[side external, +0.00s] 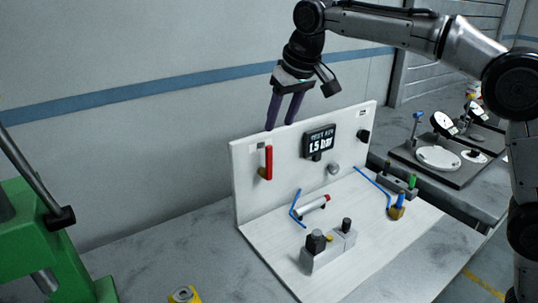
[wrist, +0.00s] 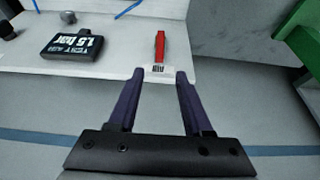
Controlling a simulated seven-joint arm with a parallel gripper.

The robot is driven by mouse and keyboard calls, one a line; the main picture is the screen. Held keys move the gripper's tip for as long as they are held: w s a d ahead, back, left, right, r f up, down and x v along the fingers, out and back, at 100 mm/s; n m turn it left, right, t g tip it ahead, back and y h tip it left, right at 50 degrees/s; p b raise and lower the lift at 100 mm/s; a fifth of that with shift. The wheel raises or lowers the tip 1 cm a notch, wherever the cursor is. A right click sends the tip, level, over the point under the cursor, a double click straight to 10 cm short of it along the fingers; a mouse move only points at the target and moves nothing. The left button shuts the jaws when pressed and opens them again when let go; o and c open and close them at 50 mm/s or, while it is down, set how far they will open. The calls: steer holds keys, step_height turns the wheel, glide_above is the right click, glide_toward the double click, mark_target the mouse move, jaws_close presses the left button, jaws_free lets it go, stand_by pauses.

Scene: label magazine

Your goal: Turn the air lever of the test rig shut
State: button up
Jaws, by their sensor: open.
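The red air lever (side external: 268,162) is on the left part of the white upright panel (side external: 240,190) of the test rig. It stands roughly vertical in the side view. In the wrist view the red lever (wrist: 160,46) lies beyond my fingertips, with a small printed label (wrist: 158,69) at its near end. My gripper (side external: 279,127) is open and empty, above the panel's top edge and near the lever. In the wrist view my gripper (wrist: 156,75) has its two purple fingers apart, with nothing held between them. The lever's pivot is not clear.
A display (side external: 319,141) reading 1.5 bar is on the panel, right of the lever. A grey block with black knobs (side external: 328,248) and blue tubes stand on the white base. A green press (side external: 50,240) is at the left. Gauges (side external: 443,123) stand at the right.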

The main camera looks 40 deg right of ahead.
mark_target(270, 150)
steer(key=x, duration=1.2)
steer(key=shift+f, duration=0.25)
jaws_close()
steer(key=shift+r, duration=0.1)
stand_by(0.8)
